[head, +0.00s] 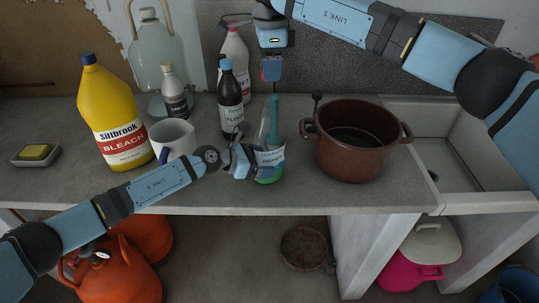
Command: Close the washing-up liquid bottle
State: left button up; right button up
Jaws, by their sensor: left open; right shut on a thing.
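The washing-up liquid bottle (267,177), clear with a pale label and green liquid low inside, stands upright near the counter's front edge. My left gripper (265,160) is open at the bottle's mid-height, its fingers beside the body and hiding part of it. A teal upright piece (275,112) shows at the bottle's upper part; I cannot tell whether it is in the bottle or behind it. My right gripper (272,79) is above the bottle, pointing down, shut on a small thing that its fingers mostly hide. A gap separates it from the bottle.
A brown pot (357,155) stands close right of the bottle, before the sink (445,150). A dark bottle with blue cap (231,110), a spray bottle (237,60), a mug (173,135) and yellow bleach (113,120) stand to the left. The counter's front edge (300,212) is near.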

aim_at(270, 102)
pick_arm(q)
jog(key=c, duration=1.4)
pick_arm(e)
jog(key=shift+f, duration=2.55)
jog(key=shift+f, duration=0.85)
jog(key=shift+f, duration=0.6)
